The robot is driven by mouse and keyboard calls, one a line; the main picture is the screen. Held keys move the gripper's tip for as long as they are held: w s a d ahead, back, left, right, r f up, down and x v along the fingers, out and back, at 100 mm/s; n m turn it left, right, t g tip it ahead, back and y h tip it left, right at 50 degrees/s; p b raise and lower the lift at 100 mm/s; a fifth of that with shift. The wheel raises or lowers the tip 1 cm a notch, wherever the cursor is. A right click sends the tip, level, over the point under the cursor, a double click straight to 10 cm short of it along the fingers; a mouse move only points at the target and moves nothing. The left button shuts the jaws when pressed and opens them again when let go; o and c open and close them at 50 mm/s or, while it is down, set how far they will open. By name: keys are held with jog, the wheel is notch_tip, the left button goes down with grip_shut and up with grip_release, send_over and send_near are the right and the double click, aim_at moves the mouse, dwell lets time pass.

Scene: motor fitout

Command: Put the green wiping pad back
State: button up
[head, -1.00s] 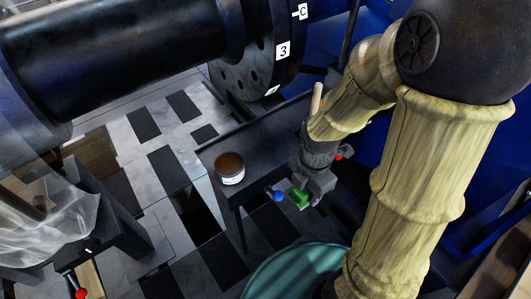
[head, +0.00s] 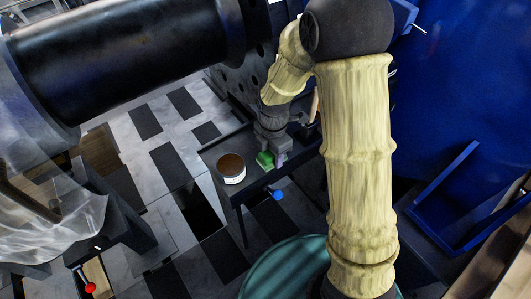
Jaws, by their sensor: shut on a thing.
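The green wiping pad (head: 265,160) is at the tip of my gripper (head: 273,158) in the head view. My gripper is shut on the pad and points down over the dark table (head: 227,147). The pad shows beside the tin, to its right. I cannot tell whether the pad touches the table top or hangs just above it. Part of the pad is hidden by my gripper.
A tin with brown contents (head: 231,168) stands on the table's left end. A blue ball (head: 278,195) shows at the table's front edge. A big black cylinder (head: 130,60) lies behind. A wooden handle (head: 314,105) stands right of my gripper.

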aim_at(265, 153)
jog(key=shift+w+a, duration=0.6)
jog(key=shift+w, duration=0.35)
jog(key=shift+w, duration=0.1)
jog(key=shift+w+a, duration=0.25)
jog(key=shift+a, duration=0.05)
jog(key=shift+f+b, duration=0.7)
jog(key=shift+f, duration=1.05)
jog(key=shift+f, duration=0.1)
jog(key=o, duration=0.9)
jog(key=shift+o, duration=0.2)
notch_tip(265, 153, up, 12)
jog(key=p, duration=0.3)
